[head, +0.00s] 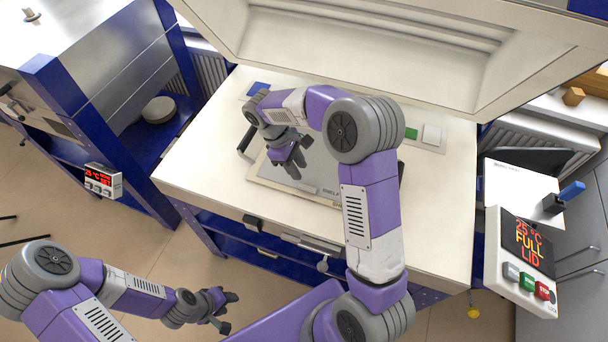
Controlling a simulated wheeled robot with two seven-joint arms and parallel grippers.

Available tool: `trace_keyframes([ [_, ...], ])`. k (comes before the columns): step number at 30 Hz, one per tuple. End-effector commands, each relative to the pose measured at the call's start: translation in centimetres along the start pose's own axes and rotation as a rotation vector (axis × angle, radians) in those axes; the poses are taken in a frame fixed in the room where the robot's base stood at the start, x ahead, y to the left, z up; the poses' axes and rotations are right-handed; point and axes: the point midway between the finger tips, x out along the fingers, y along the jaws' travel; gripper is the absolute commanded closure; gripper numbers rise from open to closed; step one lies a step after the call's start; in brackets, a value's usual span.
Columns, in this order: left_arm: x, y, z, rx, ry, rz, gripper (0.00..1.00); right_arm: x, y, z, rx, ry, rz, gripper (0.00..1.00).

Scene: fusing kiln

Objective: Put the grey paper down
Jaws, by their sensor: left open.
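A flat grey sheet (326,168), which looks like the grey paper, lies over the pale shelf (262,172) in the open kiln bed. The shelf has dark handles at its sides, and my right arm covers part of both. My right gripper (299,160) points down over the sheet's left part. I cannot tell whether its fingers touch the sheet or hold its edge. My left gripper (230,312) is open and empty, low in front of the kiln and away from the sheet.
The kiln lid (370,50) stands raised behind the bed. A blue piece (257,89) lies at the back left, and green (411,133) and white (431,136) pieces at the right. A control box (525,262) reads 25 °C FULL LID. A blue-framed kiln (50,90) stands left.

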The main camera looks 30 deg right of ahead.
Motion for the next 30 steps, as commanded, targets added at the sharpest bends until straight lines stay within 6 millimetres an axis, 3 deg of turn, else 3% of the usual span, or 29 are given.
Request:
trace_keyframes([
  [3,-0.6,0.2,0.0,0.000,0.000,0.000,0.57,-2.3,0.0,0.0,0.000,0.002,0.002,0.66],
  [7,-0.8,0.3,0.0,0.000,0.000,0.000,0.57,-3.6,0.0,0.0,-0.001,0.001,0.001,0.66],
  [26,-0.9,0.3,0.0,0.000,0.000,0.000,0.57,-4.0,0.0,0.0,0.000,-0.001,0.000,0.66],
  [30,-2.1,0.8,0.1,0.000,0.000,0.000,0.57,-5.3,0.0,0.5,0.000,0.000,0.000,0.66],
])
